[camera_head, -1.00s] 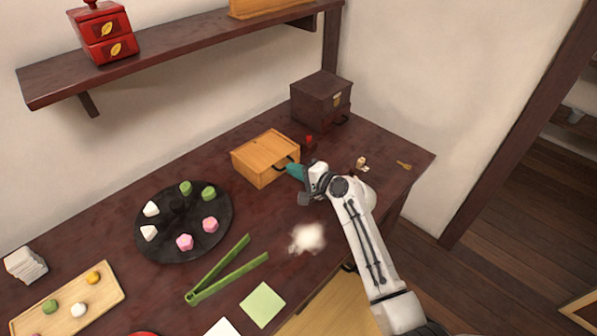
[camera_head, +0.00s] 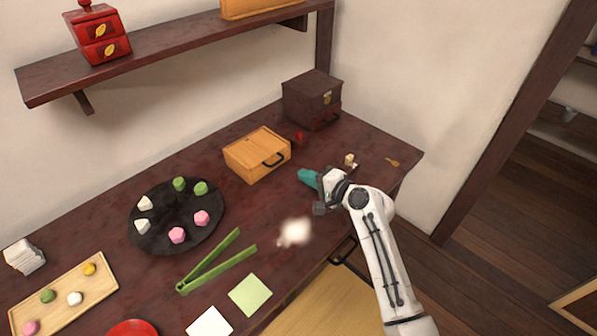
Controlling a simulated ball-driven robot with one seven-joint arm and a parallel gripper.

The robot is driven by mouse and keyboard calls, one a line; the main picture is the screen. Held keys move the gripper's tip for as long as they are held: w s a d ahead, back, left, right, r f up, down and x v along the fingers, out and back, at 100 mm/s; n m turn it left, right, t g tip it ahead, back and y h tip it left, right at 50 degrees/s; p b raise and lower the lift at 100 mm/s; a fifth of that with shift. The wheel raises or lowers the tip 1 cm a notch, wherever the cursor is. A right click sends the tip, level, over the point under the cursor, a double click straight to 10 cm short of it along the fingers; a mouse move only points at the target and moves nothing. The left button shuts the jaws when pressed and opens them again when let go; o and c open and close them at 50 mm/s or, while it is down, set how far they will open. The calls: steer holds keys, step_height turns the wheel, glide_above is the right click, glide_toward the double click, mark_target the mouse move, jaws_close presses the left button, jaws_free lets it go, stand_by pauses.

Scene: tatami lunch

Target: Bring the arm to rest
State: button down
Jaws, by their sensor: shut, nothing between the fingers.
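My arm reaches in from the lower right over the right part of the dark wooden table (camera_head: 275,205). My gripper (camera_head: 307,177) has teal fingers that point left, and they are shut with nothing held. It is apart from the light wooden box (camera_head: 258,156), which stands to its left with a black handle on its front. The fingers look clear of every object, though their height above the table is hard to judge.
A dark chest (camera_head: 312,98) stands at the back corner. A small pale object (camera_head: 350,159) and a brass key-like piece (camera_head: 393,162) lie right of the gripper. A black round tray (camera_head: 160,239) with sweets, green tongs (camera_head: 215,262) and a white fluffy patch (camera_head: 295,232) lie leftward.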

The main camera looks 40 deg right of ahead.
steer(key=v, duration=0.5)
steer(key=a+n+g, duration=0.1)
steer(key=a+n, duration=0.1)
steer(key=s+a+f+n+g+y, duration=0.1)
steer(key=a, duration=0.2)
steer(key=s+a+f+n+g, duration=0.1)
steer(key=a+n, duration=0.1)
steer(key=a, duration=0.1)
steer(key=shift+f+n+y, duration=0.1)
steer(key=shift+n+y, duration=0.2)
steer(key=shift+y, duration=0.1)
steer(key=s+a+n+g, duration=0.1)
steer(key=a+n, duration=0.1)
steer(key=s+a+f+n+g, duration=0.1)
steer(key=s+a, duration=0.1)
steer(key=s+a+n+g, duration=0.1)
steer(key=s+a+n, duration=0.1)
steer(key=shift+s+f+n+g, duration=0.1)
steer(key=shift+f+n+g, duration=0.15)
steer(key=shift+n+g, duration=0.05)
steer(key=s+f+n+g+h+p, duration=0.2)
steer(key=s+n+g, duration=0.3)
steer(key=s, duration=1.4)
steer(key=f+g+h, duration=0.1)
steer(key=g, duration=0.1)
steer(key=shift+s+a+n+g, duration=0.3)
steer(key=shift+s+a+g, duration=0.1)
